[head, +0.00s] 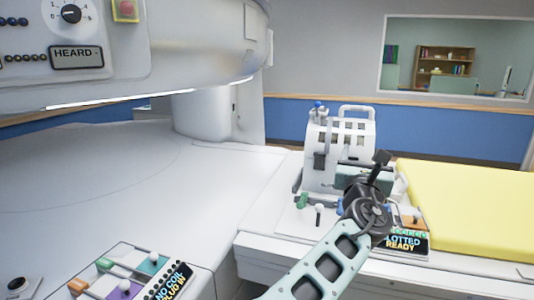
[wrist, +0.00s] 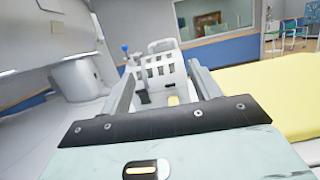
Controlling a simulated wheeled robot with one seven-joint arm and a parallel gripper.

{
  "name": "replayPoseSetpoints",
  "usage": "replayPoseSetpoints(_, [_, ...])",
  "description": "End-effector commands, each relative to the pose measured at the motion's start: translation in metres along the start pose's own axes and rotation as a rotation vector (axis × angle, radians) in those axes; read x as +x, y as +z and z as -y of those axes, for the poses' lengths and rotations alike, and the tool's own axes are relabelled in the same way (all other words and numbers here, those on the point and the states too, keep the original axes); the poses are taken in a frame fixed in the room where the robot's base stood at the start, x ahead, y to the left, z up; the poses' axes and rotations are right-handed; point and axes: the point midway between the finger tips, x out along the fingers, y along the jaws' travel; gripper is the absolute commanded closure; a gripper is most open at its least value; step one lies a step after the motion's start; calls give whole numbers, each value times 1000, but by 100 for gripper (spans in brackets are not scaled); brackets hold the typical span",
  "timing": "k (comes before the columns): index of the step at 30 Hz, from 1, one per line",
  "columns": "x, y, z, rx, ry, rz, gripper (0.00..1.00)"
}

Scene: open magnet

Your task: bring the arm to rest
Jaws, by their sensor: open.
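My arm reaches up from the bottom of the head view. My gripper (head: 381,160) is at its far end, in front of a white coil unit (head: 322,150) with slots and a top handle. In the wrist view my gripper (wrist: 163,82) has its two fingers well apart, with nothing between them but the view of the coil unit (wrist: 160,66) beyond. The gripper looks empty. In the head view my arm hides part of the unit's lower right and of the panel beside it. I cannot tell the exact gap between fingers and unit.
The magnet's upper body (head: 130,85) overhangs the left. A yellow pad (head: 470,210) lies on the right. A sign panel (head: 407,243) reads "OTTED READY", its start hidden. A front-left panel (head: 173,284) reads "NO COIL PLUG IN". The white surface (head: 100,190) under the magnet is bare.

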Motion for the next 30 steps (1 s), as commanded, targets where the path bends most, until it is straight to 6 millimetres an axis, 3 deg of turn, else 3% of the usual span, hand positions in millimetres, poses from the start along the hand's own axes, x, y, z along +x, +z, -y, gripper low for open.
replayPoseSetpoints(11, [4, -51, 49, 121, -145, -136, 38])
replayPoseSetpoints(17, [-5, -102, 93, 252, -301, -267, 38])
replayPoseSetpoints(20, [-20, -139, 119, 350, -419, -358, 38])
replayPoseSetpoints(23, [-51, -187, 147, 491, -592, -482, 38])
replayPoseSetpoints(25, [-84, -222, 159, 614, -743, -581, 38])
replayPoseSetpoints(27, [-120, -250, 162, 727, -892, -673, 38])
replayPoseSetpoints(30, [-172, -273, 152, 874, -1094, -789, 38])
